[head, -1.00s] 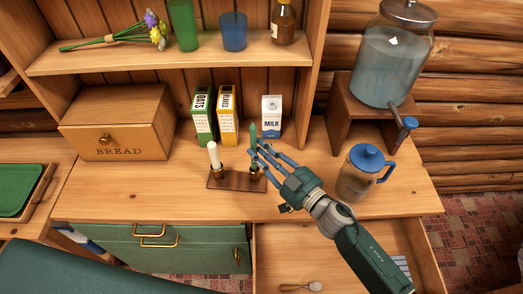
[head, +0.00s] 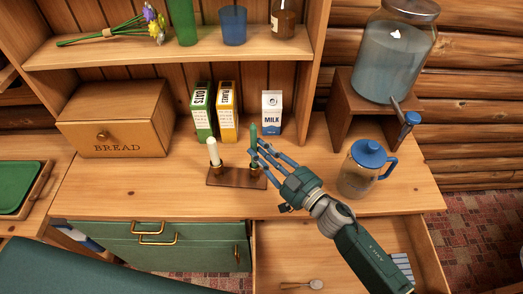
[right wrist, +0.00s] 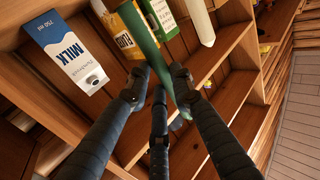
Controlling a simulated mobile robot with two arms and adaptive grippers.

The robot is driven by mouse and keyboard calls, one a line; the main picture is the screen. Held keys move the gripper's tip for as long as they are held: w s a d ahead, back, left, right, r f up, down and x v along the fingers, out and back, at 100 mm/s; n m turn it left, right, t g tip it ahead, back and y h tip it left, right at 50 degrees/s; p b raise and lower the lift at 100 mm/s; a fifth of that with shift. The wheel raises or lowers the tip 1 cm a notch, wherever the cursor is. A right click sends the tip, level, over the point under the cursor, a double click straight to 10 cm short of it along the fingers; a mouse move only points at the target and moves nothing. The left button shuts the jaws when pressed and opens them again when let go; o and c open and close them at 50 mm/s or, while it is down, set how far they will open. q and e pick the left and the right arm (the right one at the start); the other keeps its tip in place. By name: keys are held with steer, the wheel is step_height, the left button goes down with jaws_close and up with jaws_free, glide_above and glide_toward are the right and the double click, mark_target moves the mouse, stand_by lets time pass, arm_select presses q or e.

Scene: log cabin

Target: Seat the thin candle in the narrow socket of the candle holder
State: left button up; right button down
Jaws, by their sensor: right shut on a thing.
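The candle holder (head: 225,181) is a dark wooden base with two brass sockets, standing on the counter. A thicker white candle (head: 214,152) stands upright in its left socket. My right gripper (head: 257,148) is shut on the thin green candle (head: 253,132), which is nearly upright over the right socket (head: 253,172). Fingers partly cover the candle's lower part, so I cannot tell whether its end is inside the socket. The right wrist view shows the green candle (right wrist: 146,40) between the fingers and the white candle (right wrist: 200,22) beside it. My left gripper is not in view.
Behind the holder stand an oats box (head: 203,112), a flakes box (head: 227,112) and a milk carton (head: 271,114). A bread box (head: 115,120) is to the left. A blue-lidded jug (head: 362,172) stands right of my gripper. An open drawer (head: 330,262) lies below.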

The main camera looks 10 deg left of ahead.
steer(key=shift+f+b, duration=0.85)
steer(key=shift+f, duration=0.4)
steer(key=c, duration=1.4)
jaws_free()
steer(key=shift+c, duration=0.2)
steer(key=v, duration=1.2)
steer(key=shift+r, duration=0.1)
